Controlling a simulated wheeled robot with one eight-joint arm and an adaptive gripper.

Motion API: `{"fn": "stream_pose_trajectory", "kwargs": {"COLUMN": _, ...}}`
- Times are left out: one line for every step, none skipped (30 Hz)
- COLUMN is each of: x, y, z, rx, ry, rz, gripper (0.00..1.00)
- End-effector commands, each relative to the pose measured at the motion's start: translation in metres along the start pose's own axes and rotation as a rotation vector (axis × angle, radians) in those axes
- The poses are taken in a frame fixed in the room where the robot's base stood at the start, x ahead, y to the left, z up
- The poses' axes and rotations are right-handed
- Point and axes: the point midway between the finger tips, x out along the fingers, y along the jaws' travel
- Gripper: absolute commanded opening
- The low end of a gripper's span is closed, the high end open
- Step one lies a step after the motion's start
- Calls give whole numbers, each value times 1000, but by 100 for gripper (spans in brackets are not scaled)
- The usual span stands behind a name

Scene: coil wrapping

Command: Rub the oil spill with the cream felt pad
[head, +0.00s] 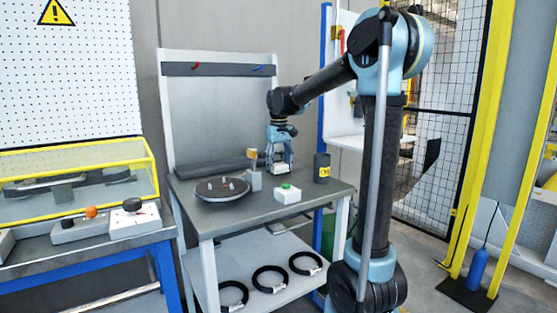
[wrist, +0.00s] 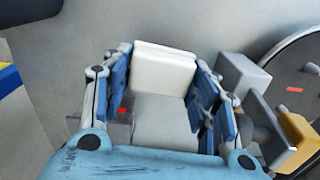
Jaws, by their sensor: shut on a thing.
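My gripper (head: 279,164) is over the back right part of the grey table (head: 236,218), low near its top. In the wrist view my gripper (wrist: 163,80) is shut on a pale block, the cream felt pad (wrist: 165,68), whose upper part is bright and whose lower part looks grey. I cannot tell whether the pad touches the tabletop. I cannot make out the oil spill in either view. The pad and gripper may hide part of the surface below.
A black turntable (head: 222,190) is left of my gripper, with a grey post with a yellow-orange part (head: 254,180) between. A white green-button box (head: 287,194) stands in front; a dark cylinder (head: 322,168) stands right. A dark roll (head: 215,164) lies behind. Black coils (head: 268,278) lie below.

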Motion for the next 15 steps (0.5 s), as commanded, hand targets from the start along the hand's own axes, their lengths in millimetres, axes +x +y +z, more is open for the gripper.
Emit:
{"fn": "stream_pose_trajectory", "kwargs": {"x": -5, "y": 0, "z": 0, "rx": 1, "ry": 0, "rz": 0, "gripper": 24}}
{"fn": "stream_pose_trajectory", "kwargs": {"x": -8, "y": 1, "z": 0, "rx": 1, "ry": 0, "rz": 0, "gripper": 24}}
{"fn": "stream_pose_trajectory", "kwargs": {"x": -11, "y": 1, "z": 0, "rx": 1, "ry": 0, "rz": 0, "gripper": 24}}
{"fn": "stream_pose_trajectory", "kwargs": {"x": -14, "y": 1, "z": 0, "rx": 1, "ry": 0, "rz": 0, "gripper": 24}}
{"fn": "stream_pose_trajectory", "kwargs": {"x": -17, "y": 1, "z": 0, "rx": 2, "ry": 0, "rz": 0, "gripper": 24}}
{"fn": "stream_pose_trajectory", "kwargs": {"x": -20, "y": 1, "z": 0, "rx": 2, "ry": 0, "rz": 0, "gripper": 24}}
{"fn": "stream_pose_trajectory", "kwargs": {"x": -22, "y": 2, "z": 0, "rx": 2, "ry": 0, "rz": 0, "gripper": 24}}
{"fn": "stream_pose_trajectory", "kwargs": {"x": -24, "y": 2, "z": 0, "rx": 2, "ry": 0, "rz": 0, "gripper": 24}}
{"fn": "stream_pose_trajectory", "kwargs": {"x": -26, "y": 2, "z": 0, "rx": 2, "ry": 0, "rz": 0, "gripper": 24}}
{"fn": "stream_pose_trajectory", "kwargs": {"x": -27, "y": 2, "z": 0, "rx": 2, "ry": 0, "rz": 0, "gripper": 24}}
{"fn": "stream_pose_trajectory", "kwargs": {"x": -27, "y": 2, "z": 0, "rx": 2, "ry": 0, "rz": 0, "gripper": 24}}
{"fn": "stream_pose_trajectory", "kwargs": {"x": -28, "y": 2, "z": 0, "rx": 2, "ry": 0, "rz": 0, "gripper": 24}}
{"fn": "stream_pose_trajectory", "kwargs": {"x": -28, "y": 2, "z": 0, "rx": 2, "ry": 0, "rz": 0, "gripper": 24}}
{"fn": "stream_pose_trajectory", "kwargs": {"x": -28, "y": 1, "z": 0, "rx": 2, "ry": 0, "rz": 0, "gripper": 24}}
{"fn": "stream_pose_trajectory", "kwargs": {"x": -28, "y": 1, "z": 0, "rx": 2, "ry": 0, "rz": 0, "gripper": 24}}
